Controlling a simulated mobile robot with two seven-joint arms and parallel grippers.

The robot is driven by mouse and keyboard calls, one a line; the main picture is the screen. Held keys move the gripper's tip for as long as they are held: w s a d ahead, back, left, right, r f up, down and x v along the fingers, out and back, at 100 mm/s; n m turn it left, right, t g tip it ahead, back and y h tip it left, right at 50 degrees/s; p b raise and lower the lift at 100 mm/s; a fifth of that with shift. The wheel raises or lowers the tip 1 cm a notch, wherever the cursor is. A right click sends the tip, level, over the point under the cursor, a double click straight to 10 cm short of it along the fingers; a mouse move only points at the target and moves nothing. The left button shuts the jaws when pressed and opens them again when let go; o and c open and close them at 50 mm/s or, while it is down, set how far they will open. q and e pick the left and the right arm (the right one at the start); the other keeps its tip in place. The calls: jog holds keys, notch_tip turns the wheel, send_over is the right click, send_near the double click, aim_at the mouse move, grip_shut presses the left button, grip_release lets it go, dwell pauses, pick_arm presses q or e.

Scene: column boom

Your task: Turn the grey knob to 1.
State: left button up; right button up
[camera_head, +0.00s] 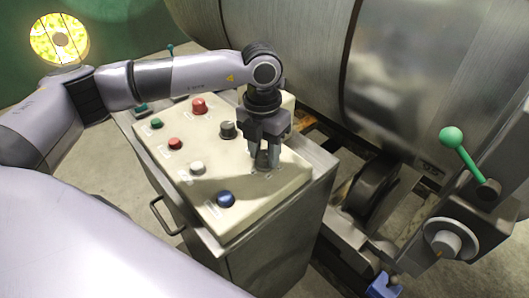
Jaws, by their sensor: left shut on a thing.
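My left gripper (263,162) comes down from above onto the right side of the cream control panel (222,180). Its fingers point down and are shut on a small grey knob, which they mostly hide. Small markings show on the panel beside the fingertips, too small to read, so I cannot tell the knob's setting. A second, dark grey knob (228,129) stands uncovered just left of the gripper. My right gripper is not in view.
The panel also bears a large red button (199,106), a smaller red one (175,144), a green one (156,123), a white one (197,168) and a blue one (226,199). A large metal drum (420,80) and a green-knobbed lever (451,137) stand to the right.

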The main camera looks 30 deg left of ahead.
aim_at(263, 154)
pick_arm(q)
jog(key=n+b, duration=0.1)
jog(key=n, duration=0.3)
jog(key=shift+n, duration=0.3)
jog(key=shift+n+b, duration=0.65)
jog(key=shift+n, duration=1.15)
jog(key=shift+r, duration=0.1)
jog(key=o, duration=1)
jog(key=shift+o, duration=0.2)
jog(key=shift+s+a+r+b, duration=0.1)
jog(key=shift+r+b, duration=0.2)
jog(key=shift+r, duration=3.25)
